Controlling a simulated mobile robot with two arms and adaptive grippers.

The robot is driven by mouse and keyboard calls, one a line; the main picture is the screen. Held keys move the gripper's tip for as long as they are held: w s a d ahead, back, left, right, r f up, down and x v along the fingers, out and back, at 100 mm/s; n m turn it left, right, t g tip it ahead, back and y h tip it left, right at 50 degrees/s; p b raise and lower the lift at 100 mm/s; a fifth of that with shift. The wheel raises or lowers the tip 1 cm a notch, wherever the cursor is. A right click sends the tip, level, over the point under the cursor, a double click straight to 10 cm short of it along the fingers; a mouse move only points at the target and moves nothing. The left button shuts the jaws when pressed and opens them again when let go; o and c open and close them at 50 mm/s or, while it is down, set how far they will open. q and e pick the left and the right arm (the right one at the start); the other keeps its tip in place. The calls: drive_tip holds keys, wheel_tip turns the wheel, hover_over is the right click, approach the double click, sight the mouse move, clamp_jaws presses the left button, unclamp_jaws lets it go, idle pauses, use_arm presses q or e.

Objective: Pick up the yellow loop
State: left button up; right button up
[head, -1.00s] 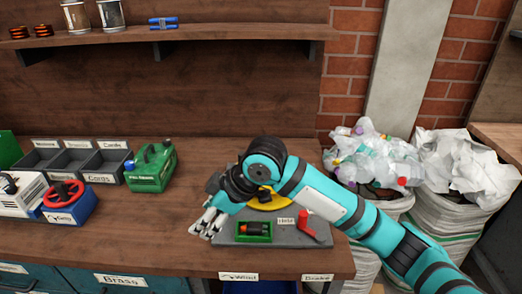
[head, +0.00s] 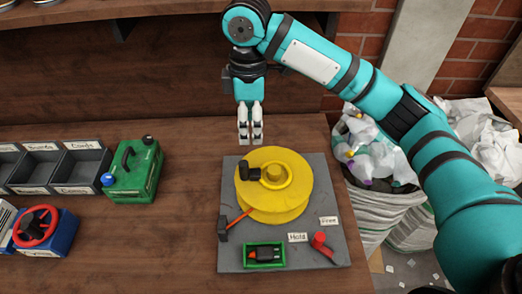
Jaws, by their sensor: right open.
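A second dark piece (head: 250,174) sits at the loop's left side. The drum stands on a grey board on the bench. My right gripper (head: 250,140) points down behind the drum, slightly left of the loop in the picture. It is open, with a narrow gap between its pale fingers, and holds nothing. It is apart from the loop. My left gripper is not in view.
A green canister (head: 133,170) and grey bins stand left. Sacks are at right. Bench between canister and board is clear.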

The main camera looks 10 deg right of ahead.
drive_tip(key=p, duration=0.1)
hover_over(251, 172)
drive_tip(key=f, duration=1)
drive_tip(key=shift+s+d+f, duration=0.1)
drive_tip(key=shift+d+f, duration=0.15)
drive_tip(key=shift+f, duration=0.1)
drive_tip(key=shift+s+f, duration=0.1)
drive_tip(key=shift+f, duration=0.4)
drive_tip(key=f, duration=0.2)
drive_tip(key=f+p, duration=0.1)
drive_tip(key=f, duration=0.1)
drive_tip(key=shift+w+a+f, duration=0.1)
drive_tip(key=shift+w+a, duration=0.15)
drive_tip(key=shift+f, duration=0.45)
